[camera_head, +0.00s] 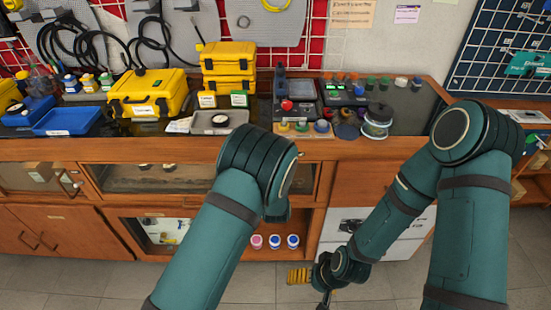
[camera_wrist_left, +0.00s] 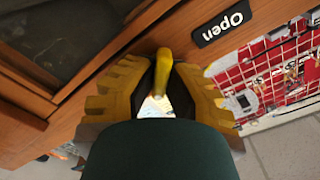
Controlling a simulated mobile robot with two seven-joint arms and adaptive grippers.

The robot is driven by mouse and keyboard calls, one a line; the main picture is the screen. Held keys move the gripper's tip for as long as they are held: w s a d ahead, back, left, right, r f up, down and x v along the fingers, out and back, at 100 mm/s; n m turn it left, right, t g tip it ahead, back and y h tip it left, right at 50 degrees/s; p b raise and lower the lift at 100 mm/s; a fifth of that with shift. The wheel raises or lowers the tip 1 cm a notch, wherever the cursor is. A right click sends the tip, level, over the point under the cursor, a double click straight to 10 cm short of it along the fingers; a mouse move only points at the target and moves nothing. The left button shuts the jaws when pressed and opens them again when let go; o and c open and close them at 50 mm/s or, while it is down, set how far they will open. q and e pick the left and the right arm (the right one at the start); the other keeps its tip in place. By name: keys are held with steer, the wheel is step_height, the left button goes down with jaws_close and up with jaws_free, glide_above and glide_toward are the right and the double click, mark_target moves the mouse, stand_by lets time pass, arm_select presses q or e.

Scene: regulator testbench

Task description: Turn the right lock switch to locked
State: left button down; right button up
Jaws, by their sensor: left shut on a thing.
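In the left wrist view, my left gripper (camera_wrist_left: 163,92) has its yellow ribbed fingers closed around a slim yellow lock switch (camera_wrist_left: 164,62) at a wooden cabinet front. The switch's upper end shows between the fingers; its base is hidden. A black label (camera_wrist_left: 222,28) reading "Open" is on the wood just right of the switch. In the head view, my left forearm hides my left gripper and the switch. My right gripper (camera_head: 322,282) hangs low before the cabinet near the floor, away from the switch; its fingers are too unclear to judge.
The wooden bench (camera_head: 190,147) carries yellow cases (camera_head: 150,93), a blue tray (camera_head: 67,121), a scale (camera_head: 219,121) and instruments. Below it are a glass-fronted compartment (camera_head: 140,178) and an open shelf with several small jars (camera_head: 275,241). A white drawer unit (camera_head: 398,232) stands beside my right forearm.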

arm_select(q)
steer(key=shift+r, duration=0.1)
steer(key=c, duration=1)
jaws_free()
steer(key=shift+w, duration=0.1)
steer(key=s, duration=1.2)
steer(key=shift+a, duration=0.1)
